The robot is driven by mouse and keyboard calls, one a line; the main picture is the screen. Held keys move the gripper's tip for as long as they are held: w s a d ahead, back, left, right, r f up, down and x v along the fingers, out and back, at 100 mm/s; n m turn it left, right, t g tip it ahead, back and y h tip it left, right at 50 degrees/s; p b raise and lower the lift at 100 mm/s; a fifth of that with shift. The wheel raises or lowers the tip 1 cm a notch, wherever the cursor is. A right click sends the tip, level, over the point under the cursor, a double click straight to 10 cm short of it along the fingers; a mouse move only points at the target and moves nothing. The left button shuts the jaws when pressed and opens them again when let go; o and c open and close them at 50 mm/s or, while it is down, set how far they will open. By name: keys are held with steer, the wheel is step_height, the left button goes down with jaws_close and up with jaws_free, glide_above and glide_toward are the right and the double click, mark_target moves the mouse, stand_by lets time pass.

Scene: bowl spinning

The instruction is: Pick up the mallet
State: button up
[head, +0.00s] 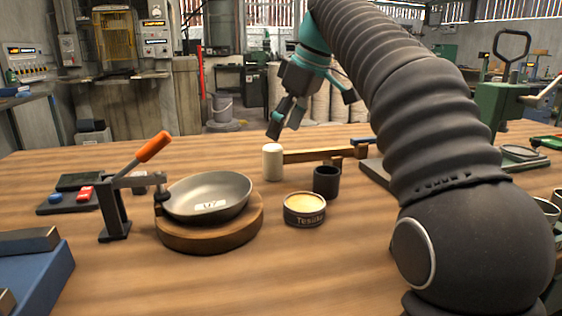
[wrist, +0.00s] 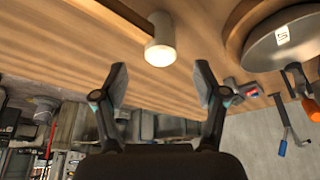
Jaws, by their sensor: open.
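The mallet has a pale, upright cylindrical head (head: 272,162) and a long brown wooden handle (head: 320,154) running to the right from it. It lies on the wooden table behind the dark cup. In the wrist view the mallet head (wrist: 160,50) lies just beyond the fingertips, roughly centred between them, with the handle running off to the upper left. My gripper (head: 286,121) is open and empty, above and apart from the mallet head. Its two spread fingers (wrist: 161,82) also show in the wrist view.
A metal bowl (head: 212,194) sits on a round wooden base (head: 240,231) beside an orange-handled lever clamp (head: 152,148). A dark cup (head: 326,180) and a labelled tin (head: 304,209) stand in front of the mallet. The table (head: 330,270) is clear at front centre.

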mark_target(272, 145)
steer(key=b+x, duration=0.2)
steer(key=x, duration=0.7)
steer(key=shift+f, duration=0.1)
jaws_close()
steer(key=shift+r, duration=0.55)
steer(key=v, duration=0.1)
steer(key=p+v, duration=0.1)
steer(key=v, duration=0.2)
steer(key=shift+w+a+r+p, duration=0.1)
steer(key=shift+w+a+p, duration=0.15)
steer(key=shift+w+p, duration=0.1)
steer(key=d+r, duration=0.6)
steer(key=d, duration=0.4)
steer(key=shift+s+d, duration=0.35)
steer(key=shift+s, duration=0.1)
